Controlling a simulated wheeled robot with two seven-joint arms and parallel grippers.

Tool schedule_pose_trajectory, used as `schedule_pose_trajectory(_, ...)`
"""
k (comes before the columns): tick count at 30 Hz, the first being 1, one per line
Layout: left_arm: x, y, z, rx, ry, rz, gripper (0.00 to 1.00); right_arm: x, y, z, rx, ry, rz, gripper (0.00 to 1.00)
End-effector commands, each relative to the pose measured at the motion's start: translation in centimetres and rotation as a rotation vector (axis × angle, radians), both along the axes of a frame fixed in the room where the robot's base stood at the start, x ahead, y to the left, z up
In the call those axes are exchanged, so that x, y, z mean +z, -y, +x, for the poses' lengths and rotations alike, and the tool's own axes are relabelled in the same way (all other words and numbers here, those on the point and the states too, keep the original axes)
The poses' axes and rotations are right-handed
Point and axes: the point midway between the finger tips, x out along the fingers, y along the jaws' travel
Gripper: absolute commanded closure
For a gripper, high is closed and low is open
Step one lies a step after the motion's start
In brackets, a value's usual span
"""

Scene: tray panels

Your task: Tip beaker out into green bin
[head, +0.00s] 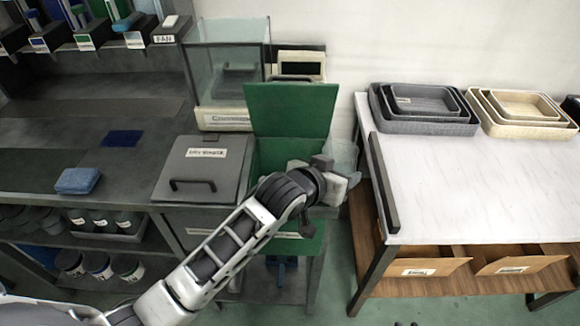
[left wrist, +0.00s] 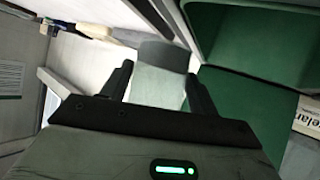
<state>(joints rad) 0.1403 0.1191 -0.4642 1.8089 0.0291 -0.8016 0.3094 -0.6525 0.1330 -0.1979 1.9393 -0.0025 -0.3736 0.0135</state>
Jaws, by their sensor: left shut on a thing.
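The green bin (head: 272,155) stands open at the middle of the head view, its green lid (head: 290,108) raised behind it. My left gripper (head: 335,172) is over the bin's right side. It is shut on a clear beaker (head: 344,153), which shows faintly beyond the fingers, at or just past the bin's right edge. In the left wrist view, the beaker (left wrist: 158,82) sits between the two dark fingers (left wrist: 160,85), and the green bin (left wrist: 250,38) is at upper right. I cannot tell the beaker's exact tilt or its contents. My arm hides part of the bin.
A grey lidded bin (head: 205,165) stands left of the green one, and a glass-sided box (head: 228,75) behind. A white table (head: 470,180) with grey trays (head: 422,127) and cream trays (head: 522,124) is at right. A blue sponge-like block (head: 77,181) lies on the left counter.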

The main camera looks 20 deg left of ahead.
Motion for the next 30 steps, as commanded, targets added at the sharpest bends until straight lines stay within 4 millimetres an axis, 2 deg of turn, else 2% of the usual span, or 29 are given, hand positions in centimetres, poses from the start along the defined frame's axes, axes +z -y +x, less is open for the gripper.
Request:
schedule_pose_trajectory(10, -0.6, -1.5, 0.3, 0.001, -0.053, -0.217, 0.65, -0.1, 0.0, 0.1, 0.000, 0.002, 0.000, 0.81)
schedule_pose_trajectory(17, 0.2, -2.5, 0.5, 0.000, -0.086, -0.355, 0.65, 0.0, 0.0, 0.1, 0.001, 0.003, 0.000, 0.81)
schedule_pose_trajectory(24, -0.5, -3.7, 0.8, 0.001, -0.124, -0.498, 0.65, 0.0, 0.0, 0.2, 0.001, 0.004, 0.000, 0.81)
schedule_pose_trajectory(29, -0.5, -3.9, 0.9, -0.001, -0.146, -0.609, 0.65, -2.0, -0.1, 0.2, 0.001, 0.002, 0.002, 0.81)
schedule_pose_trajectory(30, -0.3, -3.9, 0.9, -0.002, -0.154, -0.643, 0.65, -1.9, -0.3, 0.4, 0.005, 0.008, 0.006, 0.81)
